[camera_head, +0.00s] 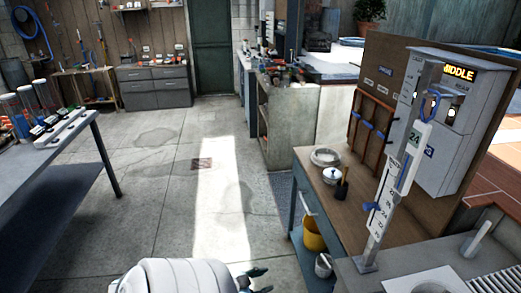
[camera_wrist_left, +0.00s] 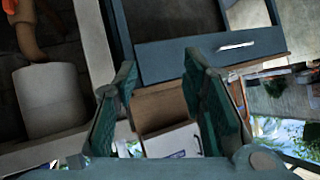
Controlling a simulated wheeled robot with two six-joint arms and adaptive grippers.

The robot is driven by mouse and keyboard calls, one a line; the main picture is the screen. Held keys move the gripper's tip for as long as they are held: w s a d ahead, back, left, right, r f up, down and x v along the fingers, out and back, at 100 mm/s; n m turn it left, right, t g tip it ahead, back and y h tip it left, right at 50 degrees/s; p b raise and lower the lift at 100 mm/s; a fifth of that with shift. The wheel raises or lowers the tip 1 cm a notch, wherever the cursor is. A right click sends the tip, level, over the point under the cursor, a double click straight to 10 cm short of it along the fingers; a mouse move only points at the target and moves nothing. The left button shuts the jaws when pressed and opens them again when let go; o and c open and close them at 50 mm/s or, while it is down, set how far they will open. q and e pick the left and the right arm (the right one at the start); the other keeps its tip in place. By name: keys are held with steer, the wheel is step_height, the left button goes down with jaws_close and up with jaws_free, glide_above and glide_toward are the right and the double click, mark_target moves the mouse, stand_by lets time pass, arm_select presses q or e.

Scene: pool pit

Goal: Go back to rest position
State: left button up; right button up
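My left gripper (camera_head: 258,278) shows at the bottom edge of the head view, just right of my pale arm. Only its dark fingertips show there, over the grey floor. In the left wrist view, the two teal fingers of the left gripper (camera_wrist_left: 160,80) stand apart. I see nothing held between them. My right gripper is in neither view.
A wooden workbench (camera_head: 338,200) with a tall measuring stand (camera_head: 382,220) is close on the right. A yellow bucket (camera_head: 313,234) sits under it. A blue-grey table (camera_head: 45,178) is on the left. The floor (camera_head: 222,190) between them is clear.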

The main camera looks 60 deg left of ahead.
arm_select(q)
steer(key=shift+s+d+f, duration=0.1)
steer(key=shift+s+f, duration=0.25)
steer(key=shift+f, duration=0.25)
steer(key=s+a+f+g+y, duration=0.1)
steer(key=s+f+g, duration=0.3)
steer(key=s+f, duration=0.4)
steer(key=s+d+f+g, duration=0.5)
steer(key=s+d+f, duration=0.35)
steer(key=s, duration=0.25)
steer(key=s+d+f+n+g+h, duration=0.1)
steer(key=d+f, duration=0.3)
steer(key=d, duration=1)
steer(key=shift+h, duration=0.5)
steer(key=shift+s+a+f, duration=0.1)
steer(key=shift+s, duration=0.05)
